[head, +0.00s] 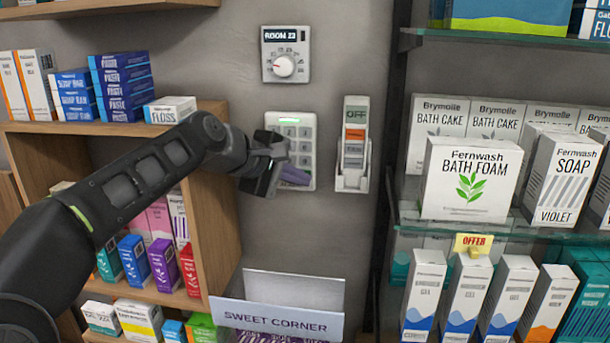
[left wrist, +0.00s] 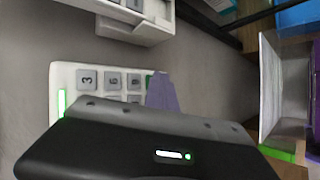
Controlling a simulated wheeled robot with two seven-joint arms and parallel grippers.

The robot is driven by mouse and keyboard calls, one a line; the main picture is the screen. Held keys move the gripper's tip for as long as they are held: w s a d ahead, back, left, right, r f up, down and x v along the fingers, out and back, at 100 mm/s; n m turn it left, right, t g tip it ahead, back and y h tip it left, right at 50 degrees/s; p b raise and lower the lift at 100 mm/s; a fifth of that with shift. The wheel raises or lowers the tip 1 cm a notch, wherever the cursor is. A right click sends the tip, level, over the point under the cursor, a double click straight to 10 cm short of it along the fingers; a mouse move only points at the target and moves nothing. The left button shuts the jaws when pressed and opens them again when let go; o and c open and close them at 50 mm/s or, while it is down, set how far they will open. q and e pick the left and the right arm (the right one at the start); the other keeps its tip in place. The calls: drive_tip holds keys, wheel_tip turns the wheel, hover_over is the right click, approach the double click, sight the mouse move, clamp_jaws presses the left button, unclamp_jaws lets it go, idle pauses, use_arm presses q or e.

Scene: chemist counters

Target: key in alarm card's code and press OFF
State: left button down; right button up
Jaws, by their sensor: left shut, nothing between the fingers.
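The white keypad (head: 306,150) is on the grey wall, with a lit green strip at its top and grey keys below. In the left wrist view the keypad (left wrist: 64,78) lies sideways, with keys 3, 6 and 9 readable and a green key partly hidden. My left gripper (head: 294,176) is shut and empty, its purple tips in front of the keypad's lower part. The tips (left wrist: 162,93) show beside the 9 key; I cannot tell whether they touch a key. No alarm card is recognisable. My right gripper is not in view.
A white wall unit marked OFF (head: 354,145), with an orange part, is right of the keypad. A ROOM dial (head: 285,54) is above. Wooden shelves (head: 214,190) flank the left, glass shelves (head: 500,229) the right. A SWEET CORNER box (head: 275,317) is below.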

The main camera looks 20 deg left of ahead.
use_arm(q)
drive_tip(key=shift+s, duration=0.1)
drive_tip(key=shift+s+d, duration=0.15)
drive_tip(key=shift+s, duration=0.5)
drive_tip(key=shift+s+d+b, duration=0.2)
drive_tip(key=shift+s+b, duration=0.15)
drive_tip(key=shift+s, duration=0.45)
drive_tip(key=shift+s+d+b, duration=0.25)
drive_tip(key=shift+s+b, duration=0.1)
drive_tip(key=shift+s, duration=0.5)
drive_tip(key=shift+s+d+b, duration=0.2)
drive_tip(key=shift+s+b, duration=0.15)
drive_tip(key=shift+s, duration=0.45)
